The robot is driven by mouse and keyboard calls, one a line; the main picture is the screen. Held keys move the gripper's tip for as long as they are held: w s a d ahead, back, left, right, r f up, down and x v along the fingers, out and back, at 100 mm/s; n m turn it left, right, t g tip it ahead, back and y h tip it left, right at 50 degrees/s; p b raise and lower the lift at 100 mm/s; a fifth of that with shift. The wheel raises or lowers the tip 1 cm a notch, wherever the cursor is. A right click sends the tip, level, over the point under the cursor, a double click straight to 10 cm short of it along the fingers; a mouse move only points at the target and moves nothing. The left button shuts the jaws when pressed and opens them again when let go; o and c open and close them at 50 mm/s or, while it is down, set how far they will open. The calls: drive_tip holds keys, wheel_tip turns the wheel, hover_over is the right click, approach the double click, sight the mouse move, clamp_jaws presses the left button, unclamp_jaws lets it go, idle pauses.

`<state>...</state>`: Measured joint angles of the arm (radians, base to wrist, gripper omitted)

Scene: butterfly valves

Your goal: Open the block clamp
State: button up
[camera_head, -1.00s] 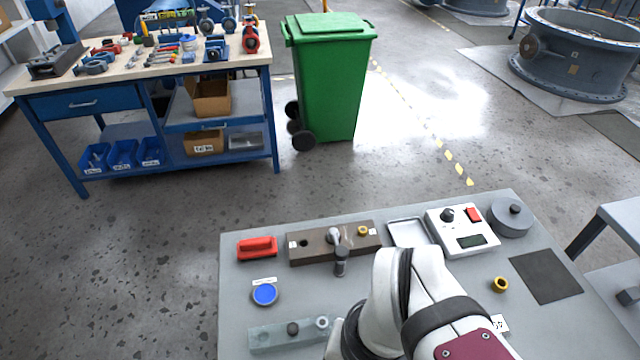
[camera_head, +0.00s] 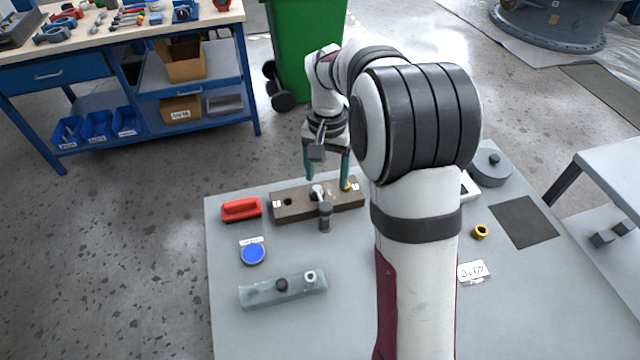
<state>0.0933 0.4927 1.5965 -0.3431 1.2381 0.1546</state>
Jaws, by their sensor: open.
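A long brown block (camera_head: 291,212) lies near the far edge of the grey table. A silver clamp piece (camera_head: 317,192) sits at its middle, with a dark cylindrical knob (camera_head: 325,217) at the block's near side. I take these to be the block clamp; its exact setting is too small to tell. My gripper (camera_head: 328,183) points down over the block with its two teal fingers apart. The silver piece shows between and below the fingertips; contact cannot be told. The right finger partly hides a yellow ring (camera_head: 347,186) on the block's right half.
A blue disc (camera_head: 253,253) and a glassy grey bar (camera_head: 283,289) lie nearer. A yellow ring (camera_head: 480,232) and a dark mat (camera_head: 525,222) lie right. My arm hides the table's middle right.

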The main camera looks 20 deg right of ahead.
sight(325, 206)
wheel_tip(325, 206, down, 10)
drive_tip(key=shift+r, duration=0.15)
drive_tip(key=shift+c, duration=0.2)
clamp_jaws()
idle(1.2)
